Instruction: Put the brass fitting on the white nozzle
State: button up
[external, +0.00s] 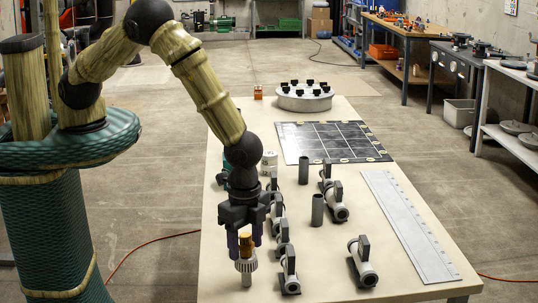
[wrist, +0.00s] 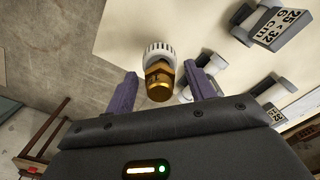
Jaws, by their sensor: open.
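The brass fitting (external: 246,243) is upright on top of the white nozzle (external: 247,266), near the table's front left edge. In the wrist view the brass fitting (wrist: 158,82) sits against the ribbed collar of the white nozzle (wrist: 158,51), in line with it. My gripper (external: 246,250) points down over them. In the wrist view my gripper (wrist: 160,72) is open, with one purple finger on each side of the fitting and a visible gap at both sides. How deeply the fitting is seated is hard to tell.
Several grey pipe pieces with dark clamps (external: 288,270) stand close to the right of my gripper. Two upright grey tubes (external: 317,210) are mid-table. A long grey ruler-like plate (external: 408,225) lies at right. A dark grid mat (external: 333,142) and a round grey stand (external: 304,101) are farther back.

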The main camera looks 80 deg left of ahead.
aim_at(245, 234)
notch_tip(245, 234, up, 12)
jog(key=b, duration=0.2)
jog(key=shift+r, duration=0.15)
dwell(0.7)
jog(key=a+r+n, duration=0.2)
jog(key=a, duration=0.6)
jog(key=a+r+n, duration=0.2)
jog(key=a+r, duration=0.1)
jog(key=a, duration=0.6)
jog(key=s+a+r+n+t, duration=0.2)
jog(key=s+a+n, duration=0.3)
jog(key=s+a, duration=0.7)
jog(key=a, duration=0.3)
jog(key=shift+s+r+t, duration=0.15)
jog(key=shift+r+t, duration=0.1)
jog(key=shift+t, duration=0.05)
